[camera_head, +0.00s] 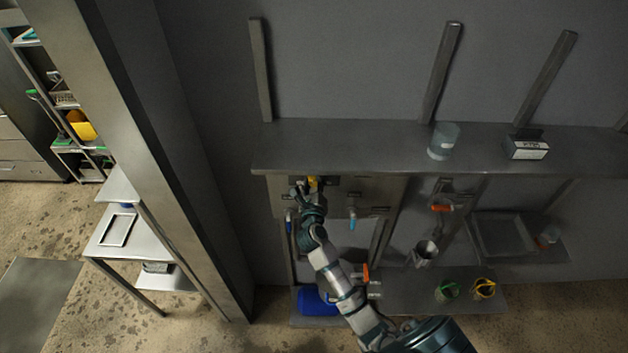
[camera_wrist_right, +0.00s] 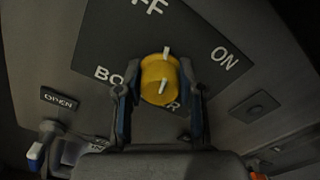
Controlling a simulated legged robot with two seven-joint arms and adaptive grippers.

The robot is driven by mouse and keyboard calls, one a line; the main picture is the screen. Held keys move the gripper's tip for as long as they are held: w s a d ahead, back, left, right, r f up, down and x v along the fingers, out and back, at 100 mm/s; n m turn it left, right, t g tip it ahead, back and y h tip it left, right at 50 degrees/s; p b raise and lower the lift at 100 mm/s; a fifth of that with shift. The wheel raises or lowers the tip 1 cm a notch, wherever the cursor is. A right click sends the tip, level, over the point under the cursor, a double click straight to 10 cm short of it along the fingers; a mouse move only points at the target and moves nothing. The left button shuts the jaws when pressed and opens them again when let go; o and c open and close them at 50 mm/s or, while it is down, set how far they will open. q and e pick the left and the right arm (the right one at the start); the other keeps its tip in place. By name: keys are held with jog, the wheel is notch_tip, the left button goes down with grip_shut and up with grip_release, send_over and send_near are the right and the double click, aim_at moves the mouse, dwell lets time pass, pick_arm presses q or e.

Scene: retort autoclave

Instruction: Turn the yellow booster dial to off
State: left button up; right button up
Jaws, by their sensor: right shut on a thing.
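The yellow booster dial (camera_wrist_right: 158,72) sits on a dark label plate (camera_wrist_right: 105,45) in the right wrist view. OFF is at the plate's top, partly cut off, and ON is at its right. White marks on the dial line up nearly vertically in that view, toward the OFF side. My right gripper (camera_wrist_right: 160,90) has its fingers on either side of the dial and is shut on it. In the head view my right gripper (camera_head: 307,190) reaches the panel, and only a bit of the yellow dial (camera_head: 312,181) shows. My left gripper is not in view.
A steel shelf (camera_head: 370,145) overhangs the panel (camera_head: 345,190), bearing a clear beaker (camera_head: 443,141) and a labelled box (camera_head: 526,148). A blue-handled valve (camera_head: 352,219) and an orange-handled valve (camera_head: 441,208) are to the right. A blue container (camera_head: 316,302) stands below.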

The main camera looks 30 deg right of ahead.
jog(key=shift+a+f+n, duration=0.1)
jog(key=shift+f+n, duration=0.2)
jog(key=shift+n, duration=0.6)
jog(key=o, duration=1.1)
jog(key=shift+o, duration=0.2)
jog(key=shift+a+r, duration=0.1)
jog(key=shift+r, duration=0.05)
jog(key=shift+s, duration=0.1)
jog(key=v, duration=1.2)
